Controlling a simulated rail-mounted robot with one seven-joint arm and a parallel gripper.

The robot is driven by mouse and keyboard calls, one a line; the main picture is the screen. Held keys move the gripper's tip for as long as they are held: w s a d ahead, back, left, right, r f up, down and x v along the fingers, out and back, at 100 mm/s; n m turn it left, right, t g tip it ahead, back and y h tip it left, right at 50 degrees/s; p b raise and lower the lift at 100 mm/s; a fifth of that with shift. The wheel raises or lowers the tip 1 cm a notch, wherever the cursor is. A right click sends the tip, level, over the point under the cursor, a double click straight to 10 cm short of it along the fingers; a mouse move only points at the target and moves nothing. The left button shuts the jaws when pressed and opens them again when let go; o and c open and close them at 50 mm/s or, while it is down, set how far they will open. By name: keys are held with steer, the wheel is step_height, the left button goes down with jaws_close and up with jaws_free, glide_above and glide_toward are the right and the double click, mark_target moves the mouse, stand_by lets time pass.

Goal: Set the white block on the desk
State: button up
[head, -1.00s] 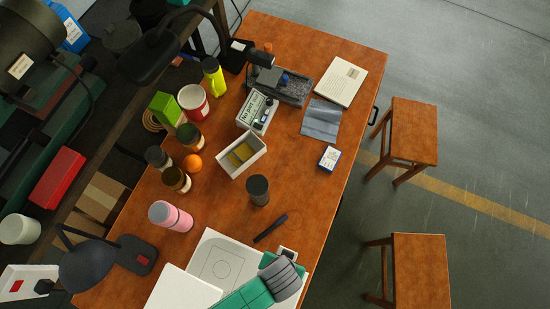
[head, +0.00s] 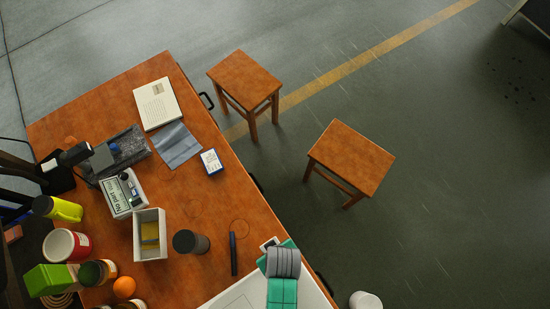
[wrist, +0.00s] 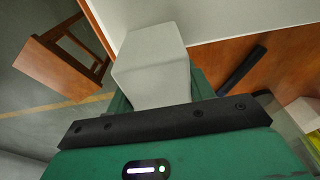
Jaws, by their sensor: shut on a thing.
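The white block (wrist: 152,62) fills the upper middle of the wrist view, between the green fingers of my gripper (wrist: 158,92), which is shut on it. In the head view my gripper (head: 276,252) is over the near right part of the desk, and a small piece of the white block (head: 269,243) shows at its tip; the rest is hidden. The wooden desk (head: 210,218) runs across the left of the head view; it also shows in the wrist view (wrist: 226,66). I cannot tell whether the block touches the desk.
A dark marker (head: 233,253) and a dark cup (head: 190,242) stand or lie left of my gripper. A white bin (head: 150,248), blue-white box (head: 211,161) and notebook (head: 157,104) are farther off. Two stools (head: 244,80) (head: 351,157) stand beside the desk. Bare wood lies around a faint ring.

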steer(key=o, duration=1.2)
steer(key=r+p, duration=0.1)
steer(key=r, duration=0.3)
steer(key=s+r, duration=0.1)
steer(key=r, duration=0.3)
steer(key=d+r+p, duration=0.1)
steer(key=r, duration=0.3)
steer(key=shift+s+r+p, duration=0.15)
steer(key=shift+s+p, duration=0.05)
steer(key=shift+p, duration=0.1)
